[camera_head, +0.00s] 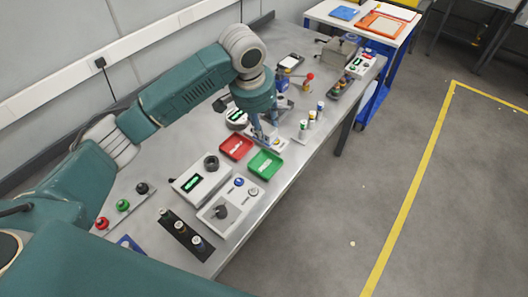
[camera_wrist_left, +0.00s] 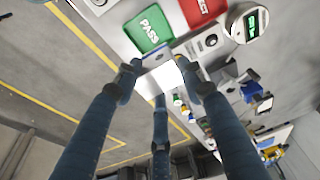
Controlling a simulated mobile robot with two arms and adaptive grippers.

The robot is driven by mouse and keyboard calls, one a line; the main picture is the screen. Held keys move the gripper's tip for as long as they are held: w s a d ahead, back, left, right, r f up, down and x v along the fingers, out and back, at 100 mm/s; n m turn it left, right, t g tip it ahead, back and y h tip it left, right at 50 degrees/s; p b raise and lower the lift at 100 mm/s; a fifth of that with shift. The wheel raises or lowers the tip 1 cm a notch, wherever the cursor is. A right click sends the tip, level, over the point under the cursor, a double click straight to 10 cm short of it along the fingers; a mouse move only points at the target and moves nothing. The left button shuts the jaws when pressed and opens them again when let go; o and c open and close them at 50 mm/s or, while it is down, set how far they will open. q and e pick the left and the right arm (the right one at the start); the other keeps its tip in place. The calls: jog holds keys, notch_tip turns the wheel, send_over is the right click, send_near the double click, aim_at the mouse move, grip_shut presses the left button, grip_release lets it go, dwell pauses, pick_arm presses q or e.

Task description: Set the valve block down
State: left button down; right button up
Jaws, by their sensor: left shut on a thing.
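My left gripper (camera_head: 265,135) points down over the table, just beyond the green and red trays in the head view. It is shut on the valve block, a pale, bright block (camera_wrist_left: 166,76) that shows between the fingertips (camera_wrist_left: 160,70) in the left wrist view. The fingers hide part of it, and it is hardly visible in the head view. Whether it touches the table is hard to tell. The green PASS tray (camera_head: 265,165) is close by and also shows in the left wrist view (camera_wrist_left: 148,28). My right gripper is not in view.
The red REJECT tray (camera_head: 236,147) lies left of the green one. A round gauge (camera_head: 237,116) stands behind it. Several small bottles stand right of the gripper. A white display box (camera_head: 188,188) and a knob panel (camera_head: 230,208) stand nearer. The table's front edge is close.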

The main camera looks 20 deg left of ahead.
pick_arm(q)
jog(key=x, duration=0.4)
jog(key=s+p+x, duration=0.1)
jog(key=x, duration=0.3)
jog(key=s+a+x, duration=0.1)
jog(key=x, duration=0.3)
jog(key=shift+s+f+p, duration=0.2)
jog(key=shift+f+p, duration=0.2)
jog(key=shift+f, duration=0.3)
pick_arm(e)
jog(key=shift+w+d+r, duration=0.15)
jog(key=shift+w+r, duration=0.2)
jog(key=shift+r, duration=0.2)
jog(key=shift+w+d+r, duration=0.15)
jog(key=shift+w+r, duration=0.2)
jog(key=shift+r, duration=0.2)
pick_arm(q)
jog(key=c, duration=1)
grip_release()
jog(key=shift+c, duration=0.2)
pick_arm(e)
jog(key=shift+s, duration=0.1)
